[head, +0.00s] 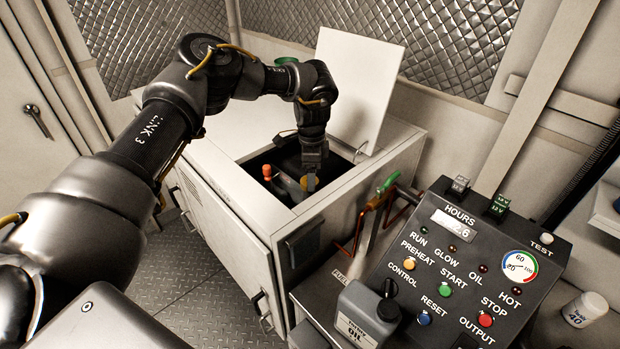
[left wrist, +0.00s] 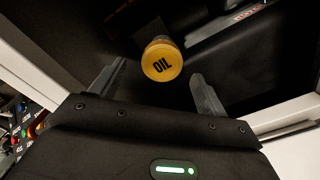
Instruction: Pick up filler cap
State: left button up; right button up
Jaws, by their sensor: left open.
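The filler cap (left wrist: 162,63) is a round yellow cap marked OIL in the left wrist view. It sits upright on a neck inside the dark opening of the white cabinet. In the head view a small yellow patch of it (head: 304,183) shows beside the gripper tip. My left gripper (left wrist: 155,88) is open, with one finger on each side of and nearer than the cap; the fingers do not appear to touch it. In the head view my left gripper (head: 312,178) points down into the opening. My right gripper is not in view.
The white cabinet (head: 225,195) has its lid (head: 362,85) raised at the back. A control panel (head: 470,270), an oil jug (head: 368,315) and a white bottle (head: 585,309) are at the right.

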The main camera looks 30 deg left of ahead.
pick_arm(q)
jog(key=shift+w+a+f, duration=0.1)
jog(key=shift+w+f, duration=0.1)
jog(key=shift+f, duration=1)
jog(key=shift+s, duration=0.2)
jog(key=shift+w, duration=0.1)
jog(key=c, duration=1.1)
jog(key=shift+o, duration=0.2)
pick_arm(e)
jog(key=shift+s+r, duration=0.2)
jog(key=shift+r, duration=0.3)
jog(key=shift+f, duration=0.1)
pick_arm(q)
jog(key=shift+r+b, duration=0.65)
jog(key=s+d+r+b, duration=0.3)
jog(key=s+r+b, duration=0.3)
jog(key=s+r, duration=0.5)
jog(key=s, duration=0.2)
jog(key=shift+s+d+r, duration=0.3)
jog(key=shift+d+r, duration=0.1)
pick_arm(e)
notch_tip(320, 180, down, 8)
